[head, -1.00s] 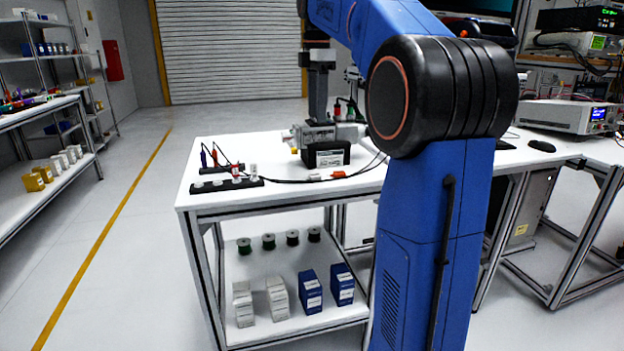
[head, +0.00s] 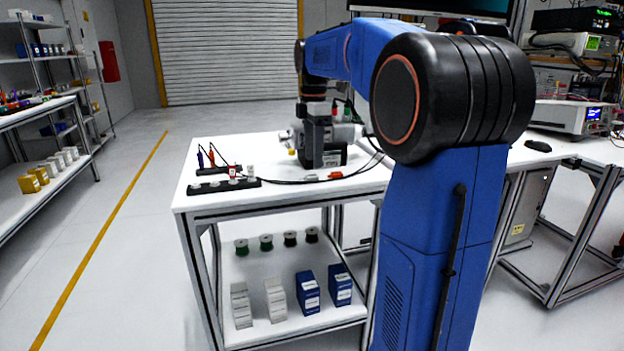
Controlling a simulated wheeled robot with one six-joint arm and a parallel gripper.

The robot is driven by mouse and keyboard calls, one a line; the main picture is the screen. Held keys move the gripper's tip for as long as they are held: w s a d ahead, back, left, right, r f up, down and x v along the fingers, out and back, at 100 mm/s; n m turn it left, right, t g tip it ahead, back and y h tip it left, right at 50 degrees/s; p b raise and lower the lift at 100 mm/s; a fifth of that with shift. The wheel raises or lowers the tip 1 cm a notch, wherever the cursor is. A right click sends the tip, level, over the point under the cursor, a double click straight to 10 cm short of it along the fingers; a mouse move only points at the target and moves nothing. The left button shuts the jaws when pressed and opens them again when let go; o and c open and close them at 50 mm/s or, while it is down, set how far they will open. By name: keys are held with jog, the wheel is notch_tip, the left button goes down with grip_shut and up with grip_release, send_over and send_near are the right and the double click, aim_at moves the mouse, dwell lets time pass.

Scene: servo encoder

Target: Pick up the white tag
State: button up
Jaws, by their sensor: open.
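A small upright white piece (head: 250,170), which looks like the white tag, stands at the right end of a low black strip (head: 222,187) on the white bench. A red and white piece (head: 232,172) stands just left of it. My gripper (head: 318,150) is farther right and back, over the bench, in front of the silver motor assembly (head: 352,133). It is apart from the white piece, and its jaws are open. The fingertips are hard to make out against the black labelled block (head: 334,156). My arm hides part of the motor assembly.
A black cable runs from the strip to the right, past an orange connector (head: 335,175). Spools and boxes sit on the lower shelf (head: 275,330). The bench front is mostly clear.

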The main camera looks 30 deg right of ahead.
aim_at(313, 175)
notch_tip(313, 175, down, 5)
dwell(0.3)
grip_shut()
